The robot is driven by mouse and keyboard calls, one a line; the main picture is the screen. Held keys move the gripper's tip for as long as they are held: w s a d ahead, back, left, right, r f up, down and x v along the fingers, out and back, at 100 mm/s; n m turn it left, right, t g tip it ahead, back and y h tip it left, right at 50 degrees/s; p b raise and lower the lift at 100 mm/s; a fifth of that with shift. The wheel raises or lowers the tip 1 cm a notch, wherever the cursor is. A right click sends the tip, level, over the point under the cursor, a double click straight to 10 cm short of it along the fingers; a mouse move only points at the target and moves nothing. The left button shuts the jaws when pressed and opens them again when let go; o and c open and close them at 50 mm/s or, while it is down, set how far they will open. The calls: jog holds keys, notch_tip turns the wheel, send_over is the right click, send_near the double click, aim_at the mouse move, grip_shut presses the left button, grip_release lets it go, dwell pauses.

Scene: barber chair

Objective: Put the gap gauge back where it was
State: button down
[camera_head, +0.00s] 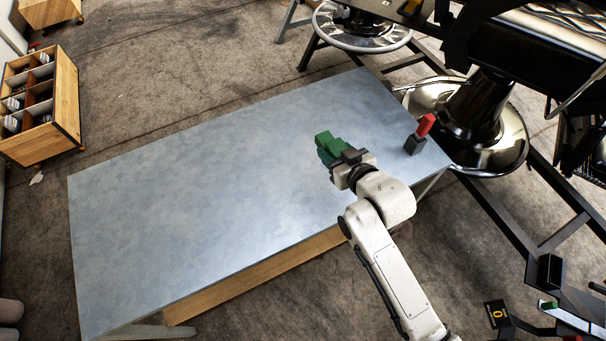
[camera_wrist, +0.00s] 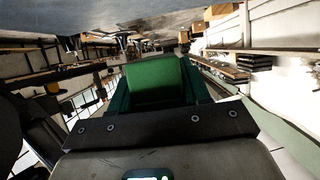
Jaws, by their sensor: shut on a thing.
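My gripper (camera_head: 331,151) is shut on a green block-like thing, the likely gap gauge (camera_head: 325,139), above the table. The gauge's plain green face (camera_wrist: 157,81) fills the space between my teal fingers in the wrist view. My fingers and wrist hide part of it, so its full shape cannot be told. The blue-grey table (camera_head: 190,200) lies beneath. A red handle-like piece (camera_head: 426,124) stands tilted in or on a small dark block (camera_head: 415,145) near the table's right end, to the right of my gripper and apart from it.
The left and middle of the tabletop are clear. A barber chair's metal base (camera_head: 490,150) stands close by the table's right end. A wooden compartment box (camera_head: 62,105) stands on the floor at the left. Dark frame bars (camera_head: 510,220) cross the floor at the right.

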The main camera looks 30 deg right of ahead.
jog(key=a+f, duration=0.2)
jog(key=w+a+f+b, duration=0.1)
jog(key=a+f, duration=0.1)
jog(key=w+a+f+b, duration=0.1)
jog(key=a+f, duration=0.1)
jog(key=shift+w+a+f, duration=0.2)
jog(key=shift+a+f, duration=0.05)
jog(key=shift+f, duration=0.15)
jog(key=shift+w+a+f+b, duration=0.15)
jog(key=shift+f+b, duration=0.25)
jog(key=shift+f, duration=0.45)
jog(key=shift+s+a+f+b, duration=0.15)
jog(key=shift+f+b, duration=0.2)
jog(key=shift+f, duration=0.45)
jog(key=shift+w, duration=0.1)
